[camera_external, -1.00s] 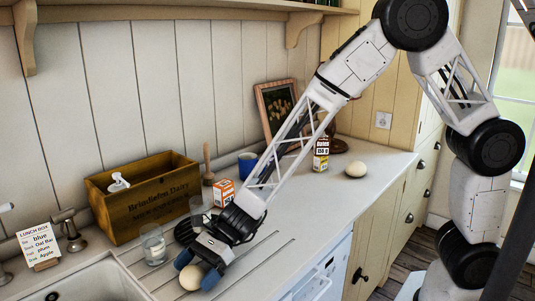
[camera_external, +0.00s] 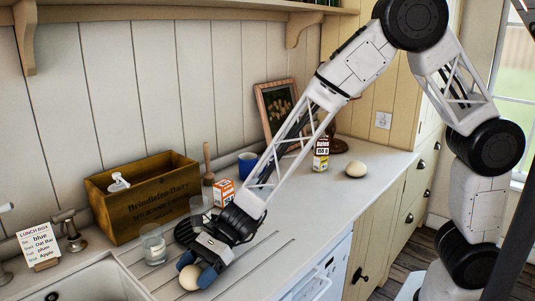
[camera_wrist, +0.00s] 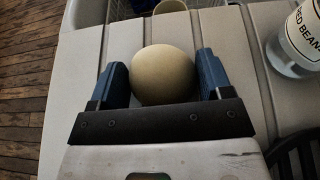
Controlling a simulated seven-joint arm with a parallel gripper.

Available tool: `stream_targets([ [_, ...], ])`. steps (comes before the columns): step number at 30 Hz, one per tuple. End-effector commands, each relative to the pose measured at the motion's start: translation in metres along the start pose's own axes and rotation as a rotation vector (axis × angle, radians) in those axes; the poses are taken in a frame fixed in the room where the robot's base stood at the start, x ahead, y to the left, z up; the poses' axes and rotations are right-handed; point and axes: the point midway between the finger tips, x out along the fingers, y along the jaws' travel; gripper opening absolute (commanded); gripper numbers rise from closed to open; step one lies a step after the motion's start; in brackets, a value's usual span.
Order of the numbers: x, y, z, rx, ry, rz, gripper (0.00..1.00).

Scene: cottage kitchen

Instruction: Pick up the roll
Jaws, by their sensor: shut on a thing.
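The roll (camera_external: 190,278) is pale, round and smooth. It lies on the grooved counter beside the sink. My gripper (camera_external: 198,276) points down at it with blue fingers on either side. In the wrist view the roll (camera_wrist: 163,74) sits between the two blue fingers of my gripper (camera_wrist: 161,82), which are shut on it. I cannot tell any clear gap beneath the roll. A second pale round roll (camera_external: 356,169) lies farther right on the counter.
A glass jar (camera_external: 153,245) stands just left of my gripper. A wooden crate (camera_external: 150,205), an orange box (camera_external: 223,192) and a blue mug (camera_external: 248,162) stand behind. The sink (camera_external: 85,283) is at the left. The counter's front right is clear.

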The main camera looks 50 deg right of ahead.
Motion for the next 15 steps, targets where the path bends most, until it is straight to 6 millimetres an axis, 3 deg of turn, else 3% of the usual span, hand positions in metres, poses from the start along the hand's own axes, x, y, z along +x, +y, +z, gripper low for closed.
stream_targets([
  [8, -0.001, 0.0, 0.002, -0.001, 0.0, 0.0, 0.59],
  [15, -0.006, 0.0, 0.015, -0.002, -0.001, -0.001, 0.59],
])
